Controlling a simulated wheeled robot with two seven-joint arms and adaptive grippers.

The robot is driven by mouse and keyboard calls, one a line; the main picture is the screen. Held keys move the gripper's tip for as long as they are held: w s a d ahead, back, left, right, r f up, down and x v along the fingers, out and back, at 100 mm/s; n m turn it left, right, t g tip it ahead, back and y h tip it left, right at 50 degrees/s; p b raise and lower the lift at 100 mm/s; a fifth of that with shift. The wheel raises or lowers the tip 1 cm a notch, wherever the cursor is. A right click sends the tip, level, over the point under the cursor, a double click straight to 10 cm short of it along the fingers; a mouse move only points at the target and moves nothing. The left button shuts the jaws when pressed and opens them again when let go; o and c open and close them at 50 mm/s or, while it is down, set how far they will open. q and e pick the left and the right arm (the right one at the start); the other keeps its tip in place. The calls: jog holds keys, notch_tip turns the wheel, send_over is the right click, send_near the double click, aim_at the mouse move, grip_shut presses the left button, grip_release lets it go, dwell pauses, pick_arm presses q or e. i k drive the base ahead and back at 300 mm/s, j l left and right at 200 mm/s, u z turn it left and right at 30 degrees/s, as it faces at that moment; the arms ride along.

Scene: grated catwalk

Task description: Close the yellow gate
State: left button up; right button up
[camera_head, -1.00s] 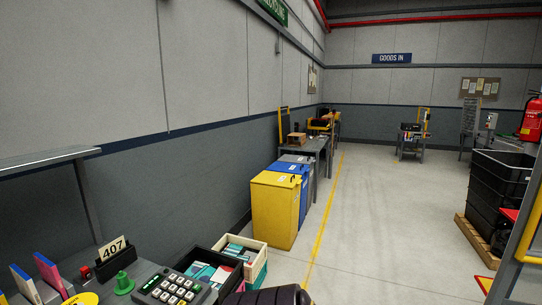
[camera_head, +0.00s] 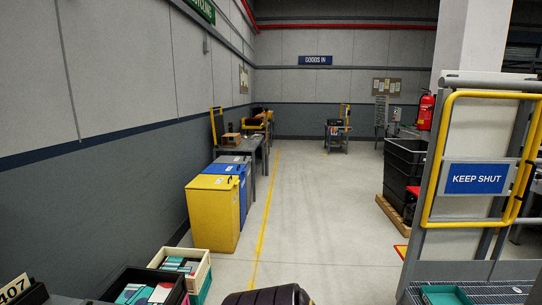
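The yellow gate (camera_head: 431,170) stands at the right side of the view. It is a rounded yellow tube frame with a blue "KEEP SHUT" sign (camera_head: 477,179) facing me. It is seen next to grey posts and a grey top rail (camera_head: 490,82). I cannot tell how far it is swung or which side its hinges are on. Its right part is close to the picture edge. Neither of my grippers shows in this view.
A grated floor section (camera_head: 490,293) lies below the gate. Yellow (camera_head: 212,215) and blue (camera_head: 240,171) bins stand along the left wall. A crate of boxes (camera_head: 203,272) is at lower left. Black crates (camera_head: 404,165) stand on a pallet.

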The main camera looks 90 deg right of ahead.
aim_at(457, 178)
jog(key=i+z, duration=0.15)
jog(key=z, duration=1.45)
